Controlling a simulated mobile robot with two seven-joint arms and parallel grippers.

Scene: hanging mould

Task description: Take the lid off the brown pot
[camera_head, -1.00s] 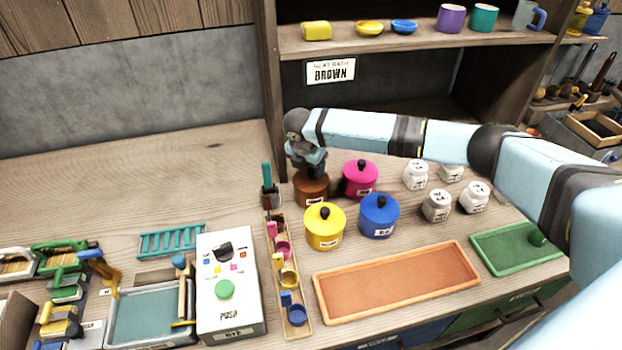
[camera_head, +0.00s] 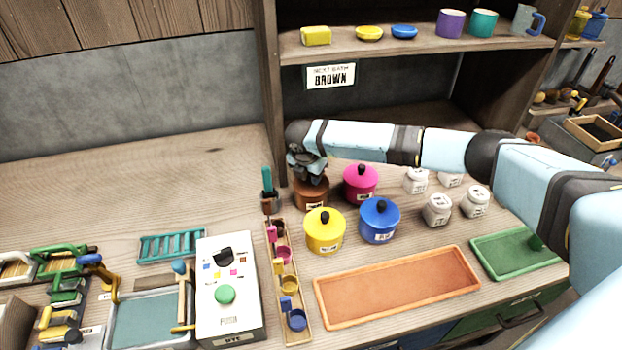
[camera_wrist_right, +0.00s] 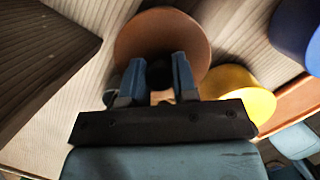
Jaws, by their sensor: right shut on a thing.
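The brown pot (camera_head: 311,196) stands on the wooden bench, left of the pink pot (camera_head: 360,186) and behind the yellow pot (camera_head: 324,232). My right gripper (camera_head: 309,173) is directly over it, pointing down, and hides most of the pot's top in the head view. In the right wrist view the brown lid (camera_wrist_right: 163,38) is a round disc with a dark knob (camera_wrist_right: 160,75). The two fingers of the right gripper stand on either side of the knob, and the gripper is shut on it. I cannot tell any gap between lid and pot. My left gripper is not in view.
The blue pot (camera_head: 379,219) stands near the yellow and pink pots. A narrow rack with small coloured cups (camera_head: 284,256) is at left. White jars (camera_head: 437,208) stand at right. The orange tray (camera_head: 398,287) is empty. A shelf post (camera_head: 270,90) rises close behind my gripper.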

